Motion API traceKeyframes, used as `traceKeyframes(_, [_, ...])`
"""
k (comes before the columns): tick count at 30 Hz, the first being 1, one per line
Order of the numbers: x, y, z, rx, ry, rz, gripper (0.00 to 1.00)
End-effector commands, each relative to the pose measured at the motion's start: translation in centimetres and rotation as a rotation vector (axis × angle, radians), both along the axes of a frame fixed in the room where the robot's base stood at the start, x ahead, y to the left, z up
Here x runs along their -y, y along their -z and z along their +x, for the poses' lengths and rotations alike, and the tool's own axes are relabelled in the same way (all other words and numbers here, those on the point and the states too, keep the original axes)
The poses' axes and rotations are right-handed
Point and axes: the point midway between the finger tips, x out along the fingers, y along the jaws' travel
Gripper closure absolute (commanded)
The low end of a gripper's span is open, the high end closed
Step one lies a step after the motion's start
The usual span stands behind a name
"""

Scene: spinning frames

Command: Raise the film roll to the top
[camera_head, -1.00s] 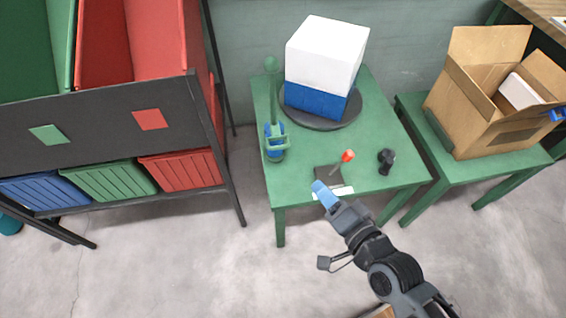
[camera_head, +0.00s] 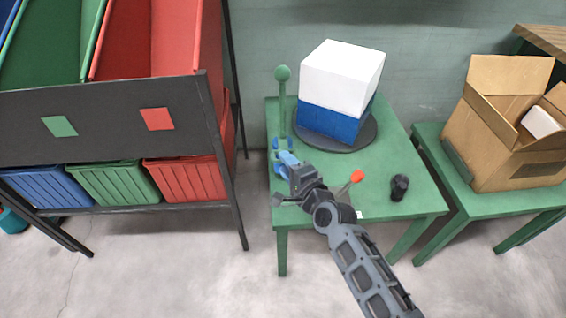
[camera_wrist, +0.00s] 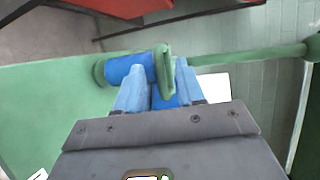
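The film roll is a blue cylinder (camera_wrist: 128,68) low on a slim green post (camera_head: 283,105) with a ball on top, at the left side of the green table. A green loop-shaped bracket (camera_wrist: 166,72) is at the roll. In the head view the roll (camera_head: 284,143) is partly hidden by my gripper (camera_head: 284,156). In the wrist view the light-blue fingers of my gripper (camera_wrist: 160,78) are spread apart, one on each side of the bracket, with blue visible between them. I cannot tell whether the fingers touch it.
A white-and-blue box (camera_head: 342,85) stands on a dark round turntable (camera_head: 362,135) right of the post. A red-tipped lever (camera_head: 356,177) and a black knob (camera_head: 399,187) are near the table's front. A cardboard box (camera_head: 507,150) is right; a bin rack (camera_head: 110,130) is left.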

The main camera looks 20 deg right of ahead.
Motion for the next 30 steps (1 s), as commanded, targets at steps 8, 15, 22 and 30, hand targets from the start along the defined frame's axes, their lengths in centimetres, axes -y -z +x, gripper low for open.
traceKeyframes(8, [-0.2,0.6,2.4,0.0,0.0,0.0,0.62])
traceKeyframes(15, [-0.2,0.6,2.5,-0.001,0.0,-0.001,0.62])
traceKeyframes(22, [-0.2,0.6,2.5,-0.001,0.0,-0.001,0.79])
traceKeyframes(30, [-0.2,0.8,2.4,-0.005,-0.002,-0.001,1.0])
